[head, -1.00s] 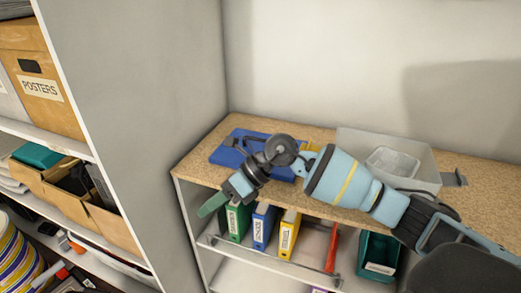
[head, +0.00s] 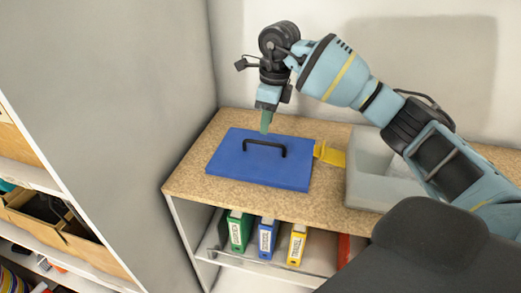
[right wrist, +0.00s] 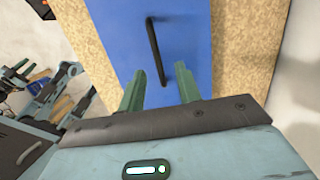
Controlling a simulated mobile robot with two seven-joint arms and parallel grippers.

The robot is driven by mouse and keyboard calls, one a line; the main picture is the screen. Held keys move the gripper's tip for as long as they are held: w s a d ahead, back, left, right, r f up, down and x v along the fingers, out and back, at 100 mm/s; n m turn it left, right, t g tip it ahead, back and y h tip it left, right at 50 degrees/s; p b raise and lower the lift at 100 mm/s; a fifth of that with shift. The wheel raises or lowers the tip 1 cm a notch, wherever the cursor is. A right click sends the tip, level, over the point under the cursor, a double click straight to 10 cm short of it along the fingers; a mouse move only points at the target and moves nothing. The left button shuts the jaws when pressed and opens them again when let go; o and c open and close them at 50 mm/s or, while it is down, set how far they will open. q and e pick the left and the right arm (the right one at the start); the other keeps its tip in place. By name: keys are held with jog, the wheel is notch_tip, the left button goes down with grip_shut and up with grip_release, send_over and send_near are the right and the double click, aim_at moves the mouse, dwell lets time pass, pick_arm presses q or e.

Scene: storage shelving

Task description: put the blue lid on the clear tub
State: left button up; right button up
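The blue lid (head: 232,168) lies flat on the cork-coloured shelf top, with a black bar handle (head: 264,148) standing up from its middle. The clear tub (head: 365,185) stands to the right of the lid, partly hidden behind my right arm. My right gripper (head: 265,130) is above the lid, near the handle, pointing down. My left gripper is not seen.
A yellow item (head: 330,154) lies between the lid and tub. Green (head: 239,230), blue (head: 267,238) and yellow (head: 297,244) binders stand on the shelf below. A grey panel (head: 125,120) rises at the left, and a wall closes the back.

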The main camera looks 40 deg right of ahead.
aim_at(264, 143)
jog(key=shift+s+f, duration=0.1)
jog(key=shift+f, duration=0.25)
jog(key=shift+a+f, duration=0.1)
jog(key=shift+f, duration=0.9)
jog(key=f, duration=0.4)
jog(key=shift+a+f, duration=0.3)
jog(key=shift+f, duration=0.1)
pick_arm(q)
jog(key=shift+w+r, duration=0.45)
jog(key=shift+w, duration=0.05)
pick_arm(e)
jog(key=shift+w+f, duration=0.1)
jog(key=shift+w, duration=0.1)
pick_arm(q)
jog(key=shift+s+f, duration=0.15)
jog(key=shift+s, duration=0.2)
pick_arm(e)
grip_shut()
